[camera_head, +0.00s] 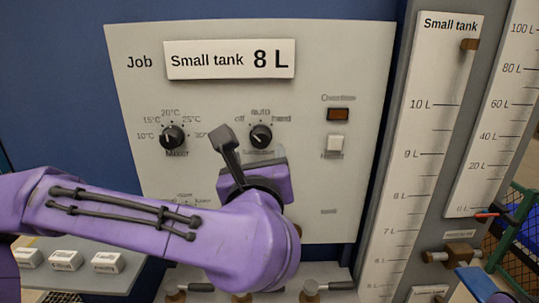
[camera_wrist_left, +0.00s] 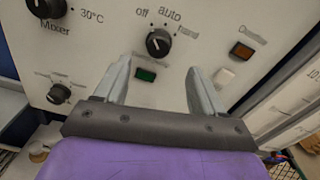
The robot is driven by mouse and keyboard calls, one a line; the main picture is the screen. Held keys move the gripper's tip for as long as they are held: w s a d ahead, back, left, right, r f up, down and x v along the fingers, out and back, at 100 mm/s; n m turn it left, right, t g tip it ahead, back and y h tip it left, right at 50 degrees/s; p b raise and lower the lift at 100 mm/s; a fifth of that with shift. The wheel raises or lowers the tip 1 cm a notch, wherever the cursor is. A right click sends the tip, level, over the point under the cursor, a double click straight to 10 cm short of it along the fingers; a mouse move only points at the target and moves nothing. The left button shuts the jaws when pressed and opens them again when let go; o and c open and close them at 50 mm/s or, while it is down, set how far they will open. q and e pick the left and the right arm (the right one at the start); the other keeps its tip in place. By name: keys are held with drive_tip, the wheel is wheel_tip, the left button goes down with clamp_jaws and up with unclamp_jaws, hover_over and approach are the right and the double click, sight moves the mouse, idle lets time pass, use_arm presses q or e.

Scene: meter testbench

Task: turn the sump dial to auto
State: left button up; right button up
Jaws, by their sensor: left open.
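The sump dial (camera_head: 261,135) is a round black knob on the pale panel, with off, auto and hand marked around its top. It also shows in the left wrist view (camera_wrist_left: 159,42), just beyond my fingertips. Its small white mark is too unclear to tell which label it points to. My left gripper (camera_wrist_left: 158,68) is open and empty, its two grey fingers pointing at the panel below the dial, apart from it. In the head view my left gripper (camera_head: 249,143) and purple arm cover the panel below the dial.
The mixer dial (camera_head: 172,137) is to the left. An orange lamp (camera_head: 338,114) and white button (camera_head: 335,143) are to the right. A green lamp (camera_wrist_left: 146,75) sits below the sump dial, between my fingers. The small tank scale (camera_head: 420,130) stands further right.

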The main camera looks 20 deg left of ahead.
sight(260, 142)
use_arm(q)
drive_tip(key=p+x, duration=0.1)
drive_tip(key=x, duration=0.2)
drive_tip(key=p+x, duration=0.2)
drive_tip(key=x, duration=0.1)
drive_tip(key=f+p+x, duration=0.1)
drive_tip(key=x, duration=0.3)
drive_tip(key=shift+w+d+p, duration=0.1)
drive_tip(key=shift+p, duration=0.2)
drive_tip(key=shift+w+f, duration=0.2)
drive_tip(key=shift+w, duration=0.1)
drive_tip(key=shift+s, duration=0.1)
drive_tip(key=c, duration=1.1)
